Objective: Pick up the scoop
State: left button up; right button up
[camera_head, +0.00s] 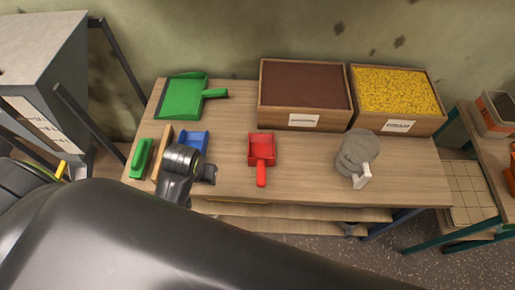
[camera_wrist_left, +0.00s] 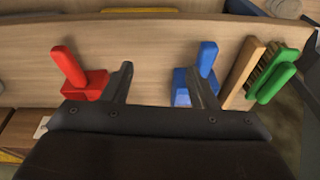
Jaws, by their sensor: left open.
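A red scoop (camera_head: 261,150) lies on the wooden bench, its handle toward the front edge; it also shows in the left wrist view (camera_wrist_left: 86,84). A blue scoop (camera_head: 194,138) lies left of it, partly hidden by my left wrist; its upright-looking handle shows in the left wrist view (camera_wrist_left: 207,60). My left gripper (camera_head: 210,174) is open and empty above the front of the bench. In the left wrist view its two fingers (camera_wrist_left: 163,86) span the gap between the scoops, one finger overlapping the blue scoop, the other beside the red one. My right gripper is not in view.
A green dustpan (camera_head: 183,97) lies at the back left and a green brush (camera_head: 141,158) at the left end. Boxes of brown material (camera_head: 303,118) and yellow grain (camera_head: 398,126) stand behind. A round grey object (camera_head: 357,153) is at right. Bare bench (camera_head: 305,170) lies between.

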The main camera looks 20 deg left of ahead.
pick_arm(q)
jog(key=w+d+r+n+g, duration=0.1)
jog(key=w+d+r, duration=0.2)
jog(key=w+d, duration=0.5)
notch_tip(320, 180, up, 3)
jog(key=g+h, duration=0.1)
send_over(261, 164)
notch_tip(261, 164, down, 12)
jog(key=b, duration=0.3)
jog(key=shift+s+f, duration=0.1)
jog(key=shift+f, duration=0.55)
notch_tip(261, 164, down, 3)
jog(key=shift+r+p, duration=0.1)
jog(key=shift+p, duration=0.45)
jog(key=shift+f, duration=0.65)
